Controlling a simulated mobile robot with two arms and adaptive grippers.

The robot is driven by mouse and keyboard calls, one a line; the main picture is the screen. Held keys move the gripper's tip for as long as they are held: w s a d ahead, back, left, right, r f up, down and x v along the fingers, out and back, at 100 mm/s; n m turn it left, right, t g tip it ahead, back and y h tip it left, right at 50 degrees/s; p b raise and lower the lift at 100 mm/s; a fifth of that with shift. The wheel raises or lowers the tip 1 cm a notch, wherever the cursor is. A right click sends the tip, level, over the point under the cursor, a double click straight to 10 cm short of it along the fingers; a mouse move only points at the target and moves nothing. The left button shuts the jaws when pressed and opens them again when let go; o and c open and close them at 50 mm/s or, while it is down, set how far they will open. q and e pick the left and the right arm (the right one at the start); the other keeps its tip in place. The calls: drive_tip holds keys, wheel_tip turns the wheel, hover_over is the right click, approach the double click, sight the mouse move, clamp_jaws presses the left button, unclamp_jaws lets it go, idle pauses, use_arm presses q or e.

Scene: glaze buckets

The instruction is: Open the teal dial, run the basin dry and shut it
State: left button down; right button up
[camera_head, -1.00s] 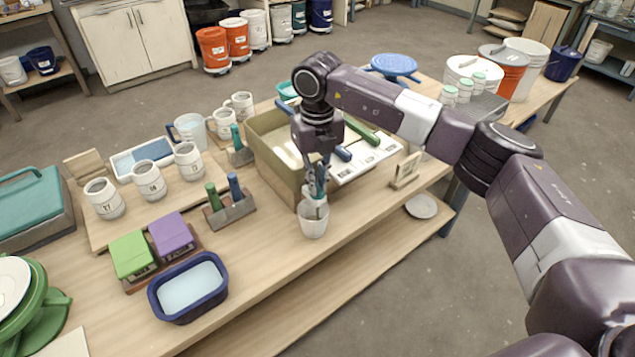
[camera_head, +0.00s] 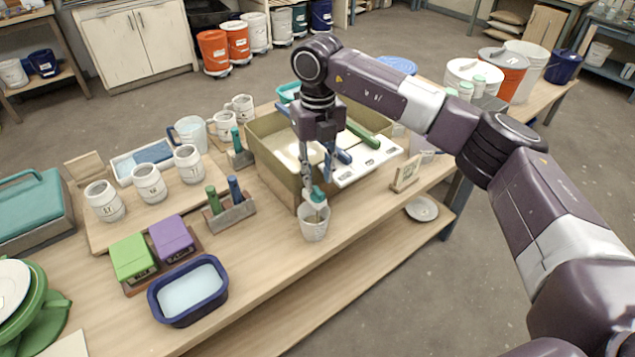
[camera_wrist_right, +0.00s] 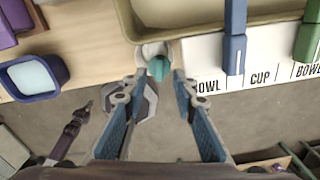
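The olive basin (camera_head: 270,165) stands at the table's front edge, with pale material inside. It also shows at the top of the wrist view (camera_wrist_right: 200,27). The teal dial (camera_head: 318,195) is low at its front, above a white bucket (camera_head: 314,228). In the wrist view the dial (camera_wrist_right: 159,68) shows between and beyond the fingertips, with the bucket (camera_wrist_right: 152,48) partly hidden behind it. Whether the dial is open or shut, and any flow, I cannot make out. My right gripper (camera_head: 317,178) points down over the dial, fingers spread and empty. My left gripper is not in view.
A white labelled board (camera_head: 368,160) with blue and green handled tools (camera_head: 362,134) lies right of the basin. A small wooden stand (camera_head: 406,173) is further right. A tool holder (camera_head: 232,214) and a navy tub (camera_head: 188,290) stand left. Mugs (camera_head: 149,183) stand further left.

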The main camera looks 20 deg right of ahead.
sight(318, 190)
drive_tip(key=shift+a+r, duration=0.1)
drive_tip(key=shift+r, duration=2.15)
drive_tip(key=shift+o, duration=1)
idle(0.3)
drive_tip(key=shift+n+p, duration=0.3)
drive_tip(key=shift+n, duration=0.2)
drive_tip(key=n+p, duration=0.4)
drive_tip(key=n, duration=0.6)
drive_tip(key=shift+r+n+p, duration=0.1)
drive_tip(key=shift+n+p, duration=0.2)
drive_tip(key=n+p, duration=0.1)
drive_tip(key=n, duration=0.3)
drive_tip(key=shift+f+n+p, duration=0.35)
drive_tip(key=shift+n+p, duration=0.15)
drive_tip(key=shift+n, duration=0.7)
wheel_tip(318, 190, down, 7)
drive_tip(key=p, duration=0.2)
drive_tip(key=shift+r+p, duration=0.2)
drive_tip(key=shift+p, duration=0.1)
drive_tip(key=shift+f, duration=0.55)
